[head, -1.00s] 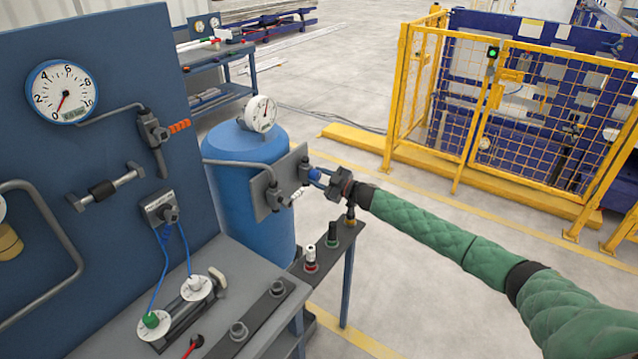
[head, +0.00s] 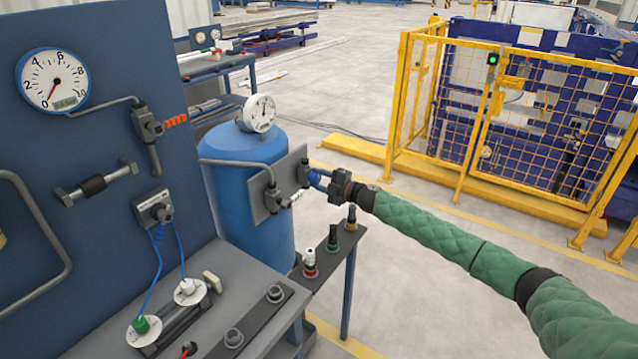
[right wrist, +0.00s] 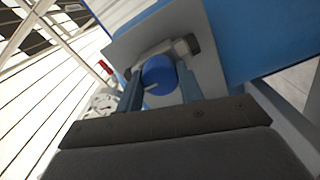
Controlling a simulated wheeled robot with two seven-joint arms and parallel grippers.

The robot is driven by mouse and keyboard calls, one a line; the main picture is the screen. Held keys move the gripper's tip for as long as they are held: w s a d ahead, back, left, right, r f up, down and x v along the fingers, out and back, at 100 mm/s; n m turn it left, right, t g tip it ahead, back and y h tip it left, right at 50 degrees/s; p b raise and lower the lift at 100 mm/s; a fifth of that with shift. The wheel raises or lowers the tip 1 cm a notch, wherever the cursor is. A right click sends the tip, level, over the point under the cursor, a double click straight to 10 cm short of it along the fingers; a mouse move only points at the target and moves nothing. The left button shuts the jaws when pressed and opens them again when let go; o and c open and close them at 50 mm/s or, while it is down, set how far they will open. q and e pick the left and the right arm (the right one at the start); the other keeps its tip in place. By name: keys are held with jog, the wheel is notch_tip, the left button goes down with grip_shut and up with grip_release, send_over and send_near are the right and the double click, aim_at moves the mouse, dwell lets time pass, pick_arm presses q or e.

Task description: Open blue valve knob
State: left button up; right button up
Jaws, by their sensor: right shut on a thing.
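The blue valve knob (head: 314,178) sits on a fitting on the grey plate (head: 263,205) at the front of the blue tank (head: 245,185). My right gripper (head: 321,181) reaches it from the right and is shut on it, fingers on either side. In the right wrist view the round blue knob (right wrist: 158,75), with a pale mark on its face, lies between the fingers (right wrist: 160,90). The fingers partly hide the knob in the head view. My left gripper is not in view.
A white gauge (head: 260,113) tops the tank. A panel with a larger gauge (head: 53,80), pipes and an orange-handled valve (head: 175,121) stands left. Yellow fencing (head: 500,120) stands behind; floor at right is open.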

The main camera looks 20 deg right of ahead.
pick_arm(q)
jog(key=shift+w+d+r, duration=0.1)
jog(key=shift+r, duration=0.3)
pick_arm(e)
jog(key=shift+f+n, duration=0.1)
jog(key=shift+n, duration=0.2)
jog(key=o, duration=1)
jog(key=shift+s, duration=0.1)
jog(key=shift+s+d, duration=0.2)
pick_arm(q)
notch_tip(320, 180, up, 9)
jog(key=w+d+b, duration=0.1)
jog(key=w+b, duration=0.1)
jog(key=b, duration=0.1)
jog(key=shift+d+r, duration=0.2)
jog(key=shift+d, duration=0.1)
pick_arm(e)
jog(key=v, duration=0.7)
